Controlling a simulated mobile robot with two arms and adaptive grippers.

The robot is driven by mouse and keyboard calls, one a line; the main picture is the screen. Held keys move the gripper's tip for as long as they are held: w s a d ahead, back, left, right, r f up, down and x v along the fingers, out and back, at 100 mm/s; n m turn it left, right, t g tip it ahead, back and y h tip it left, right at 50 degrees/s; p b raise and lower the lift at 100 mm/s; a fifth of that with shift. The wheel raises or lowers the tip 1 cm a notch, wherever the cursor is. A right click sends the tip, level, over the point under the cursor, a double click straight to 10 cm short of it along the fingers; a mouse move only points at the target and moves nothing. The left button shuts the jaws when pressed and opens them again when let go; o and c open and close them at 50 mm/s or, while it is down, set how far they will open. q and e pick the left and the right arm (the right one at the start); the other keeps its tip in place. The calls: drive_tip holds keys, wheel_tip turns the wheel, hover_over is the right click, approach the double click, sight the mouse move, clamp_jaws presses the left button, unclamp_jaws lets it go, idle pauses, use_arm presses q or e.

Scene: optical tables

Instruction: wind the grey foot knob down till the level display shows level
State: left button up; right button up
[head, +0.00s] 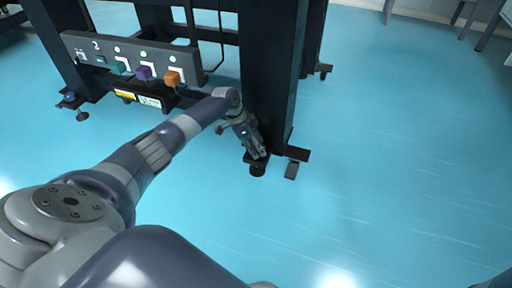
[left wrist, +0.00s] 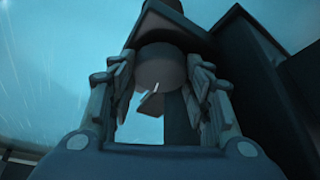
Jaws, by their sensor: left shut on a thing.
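The grey foot knob (left wrist: 160,68) shows in the left wrist view as a dark, rounded piece between the fingers, under a bracket at the table leg's foot. My left gripper (left wrist: 162,92) is shut on it, with a finger on either side. In the head view my left gripper (head: 259,153) points down at the foot of the near black table leg (head: 270,80). A dark round foot (head: 258,170) shows just below the fingertips; the knob itself is mostly hidden there. I cannot make out a level display or its reading. My right gripper is not in view.
A grey panel (head: 84,46) with teal, purple and orange blocks hangs on the table frame at the left, above my left forearm. A flat dark foot piece (head: 298,154) juts out right of the leg. The blue floor (head: 400,150) at the right is clear.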

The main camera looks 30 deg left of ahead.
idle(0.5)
use_arm(q)
drive_tip(key=o, duration=1.1)
drive_tip(key=shift+c, duration=0.2)
drive_tip(key=shift+a+r, duration=0.1)
drive_tip(key=shift+r, duration=0.15)
drive_tip(key=v, duration=0.7)
drive_tip(key=shift+s+r, duration=0.1)
